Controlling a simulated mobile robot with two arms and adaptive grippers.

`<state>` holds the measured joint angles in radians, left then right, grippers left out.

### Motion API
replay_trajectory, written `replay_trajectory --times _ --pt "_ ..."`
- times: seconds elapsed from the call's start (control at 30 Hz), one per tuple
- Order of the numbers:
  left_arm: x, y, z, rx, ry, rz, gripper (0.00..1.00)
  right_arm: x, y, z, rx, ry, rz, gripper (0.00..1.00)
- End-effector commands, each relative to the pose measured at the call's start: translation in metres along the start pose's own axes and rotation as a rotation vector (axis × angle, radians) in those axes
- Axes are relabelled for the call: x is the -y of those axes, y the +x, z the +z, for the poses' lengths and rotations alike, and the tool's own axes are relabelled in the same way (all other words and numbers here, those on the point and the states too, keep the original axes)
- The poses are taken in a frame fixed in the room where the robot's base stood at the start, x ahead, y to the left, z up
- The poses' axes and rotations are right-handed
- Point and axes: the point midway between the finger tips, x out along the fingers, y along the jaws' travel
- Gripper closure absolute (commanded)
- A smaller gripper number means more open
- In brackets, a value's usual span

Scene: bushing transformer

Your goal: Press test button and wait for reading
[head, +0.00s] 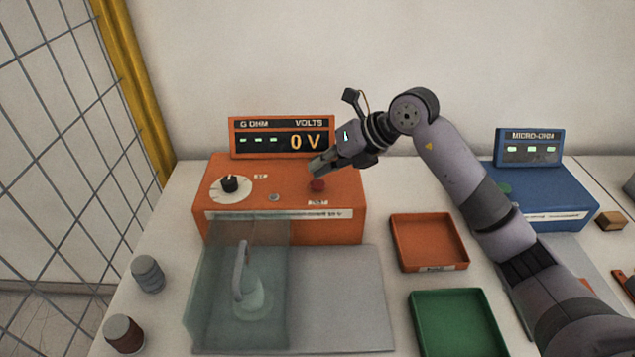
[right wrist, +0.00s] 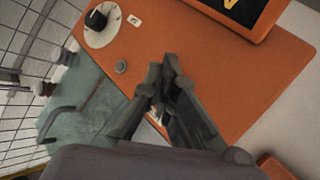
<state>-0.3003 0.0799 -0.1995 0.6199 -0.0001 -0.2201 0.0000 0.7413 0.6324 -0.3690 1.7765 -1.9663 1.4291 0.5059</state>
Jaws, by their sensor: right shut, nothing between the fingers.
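The orange tester (head: 285,229) stands at the back of the bench. Its display (head: 282,139) reads "0 V" on the right and dashes under "G OHM" on the left. A red button (head: 317,186) is on its top, toward the right. My right gripper (head: 318,166) is shut and empty, its tips just above and behind the button in the head view; I cannot tell if they touch it. In the right wrist view the gripper (right wrist: 162,82) is over the orange top and the red button is hidden. My left gripper is not in view.
A black knob (head: 230,183) and a small grey button (head: 273,197) are also on the tester. A clear guard (head: 215,300) stands in front over a grey bushing (head: 252,298). An orange tray (head: 428,262), a green tray (head: 455,345) and a blue micro-ohm meter (head: 555,200) are at right.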

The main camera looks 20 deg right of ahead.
Motion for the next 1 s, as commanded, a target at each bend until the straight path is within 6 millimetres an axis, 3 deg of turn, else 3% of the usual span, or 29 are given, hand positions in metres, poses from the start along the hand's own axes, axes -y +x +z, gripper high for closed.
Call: replay_trajectory --times 1.0 --pt "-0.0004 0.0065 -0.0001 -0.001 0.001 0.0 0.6 0.0039 0.0056 -0.0041 0.001 0.0 0.0 1.0"
